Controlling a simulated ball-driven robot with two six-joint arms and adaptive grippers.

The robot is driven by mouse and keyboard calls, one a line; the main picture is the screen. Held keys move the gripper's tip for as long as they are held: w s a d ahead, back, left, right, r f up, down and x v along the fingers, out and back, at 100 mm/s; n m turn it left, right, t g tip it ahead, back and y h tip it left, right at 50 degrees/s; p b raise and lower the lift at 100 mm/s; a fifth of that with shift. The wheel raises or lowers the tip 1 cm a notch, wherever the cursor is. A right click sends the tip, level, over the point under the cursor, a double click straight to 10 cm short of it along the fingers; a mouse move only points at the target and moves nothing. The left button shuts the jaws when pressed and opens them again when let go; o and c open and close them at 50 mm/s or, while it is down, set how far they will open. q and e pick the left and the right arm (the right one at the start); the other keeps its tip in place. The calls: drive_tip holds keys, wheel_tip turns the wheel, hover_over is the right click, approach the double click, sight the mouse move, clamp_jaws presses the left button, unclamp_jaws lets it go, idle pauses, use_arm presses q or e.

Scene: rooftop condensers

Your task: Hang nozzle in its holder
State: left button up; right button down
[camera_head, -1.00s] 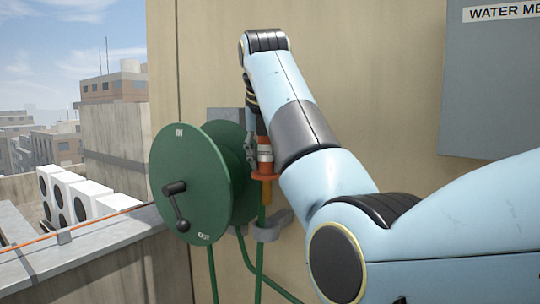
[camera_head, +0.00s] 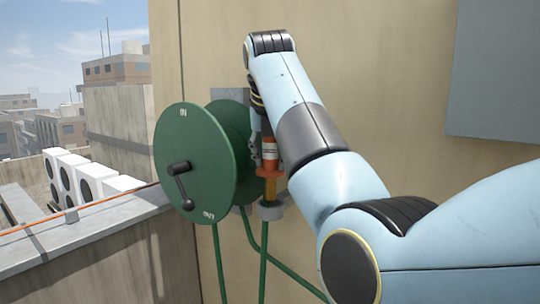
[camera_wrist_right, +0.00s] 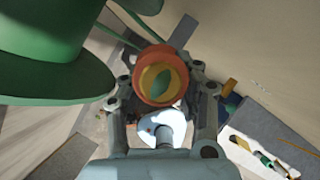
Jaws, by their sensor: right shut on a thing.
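The nozzle (camera_head: 269,152) is orange-red with a white band, a flange and a brass-coloured lower end. My right gripper (camera_head: 265,143) is shut on it and holds it upright beside the reel. The grey holder (camera_head: 271,211) is a ring-like bracket low on the wall. The nozzle's lower end is in line with the holder, at its top edge; I cannot tell whether it is inside. In the right wrist view the nozzle (camera_wrist_right: 160,75) shows end-on between the two fingers. My left gripper is not in view.
A green hose reel (camera_head: 196,158) with a black crank stands close to the left of the nozzle. The green hose (camera_head: 263,262) hangs below the holder. A grey box (camera_head: 500,75) is on the wall at right. A parapet (camera_head: 90,232) runs at left.

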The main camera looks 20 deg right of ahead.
sight(270, 176)
drive_tip(key=shift+f+b, duration=0.4)
drive_tip(key=shift+f, duration=0.35)
idle(0.4)
drive_tip(key=shift+f+b, duration=0.3)
drive_tip(key=shift+f, duration=0.4)
drive_tip(key=shift+f, duration=0.5)
idle(0.3)
drive_tip(key=shift+f+b, duration=0.35)
drive_tip(key=shift+b, duration=0.05)
drive_tip(key=shift+f, duration=0.35)
drive_tip(key=shift+f+b, duration=0.3)
drive_tip(key=shift+f, duration=0.05)
drive_tip(key=shift+f, duration=0.25)
drive_tip(key=c, duration=0.9)
unclamp_jaws()
